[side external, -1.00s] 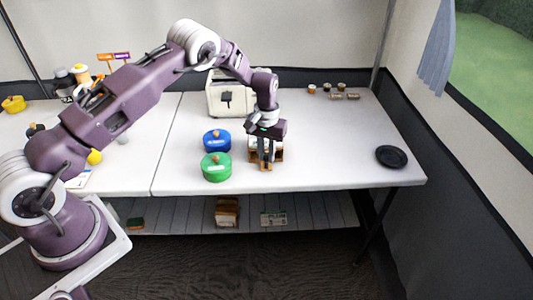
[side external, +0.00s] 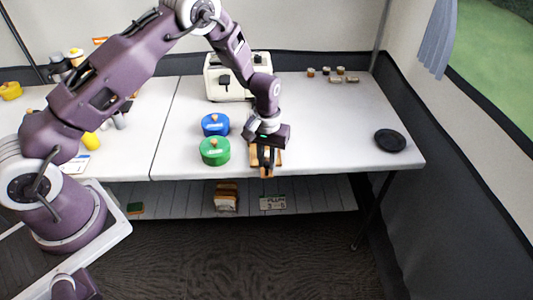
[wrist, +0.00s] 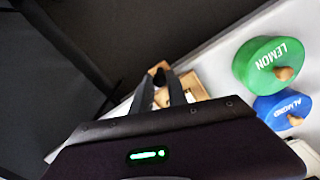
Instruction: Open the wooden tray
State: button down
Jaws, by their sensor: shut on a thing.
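The small wooden tray (side external: 277,158) sits near the front edge of the white table, to the right of the green tin. In the wrist view its light wood (wrist: 194,88) shows just beyond my fingers. My gripper (side external: 266,170) points down at the tray's front side, with its fingers close together. In the wrist view my gripper (wrist: 160,82) is shut on a wooden part of the tray, and a piece of wood shows around the fingertips. My wrist hides much of the tray's top and back.
The green lemon tin (side external: 214,151) and blue almond tin (side external: 215,125) stand close on the left. A white toaster (side external: 232,78) is behind. A shelf (side external: 310,195) is below.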

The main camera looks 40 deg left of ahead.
jog(key=c, duration=1.3)
grip_release()
jog(key=shift+r, duration=0.15)
notch_tip(320, 180, up, 7)
jog(key=shift+f, duration=0.1)
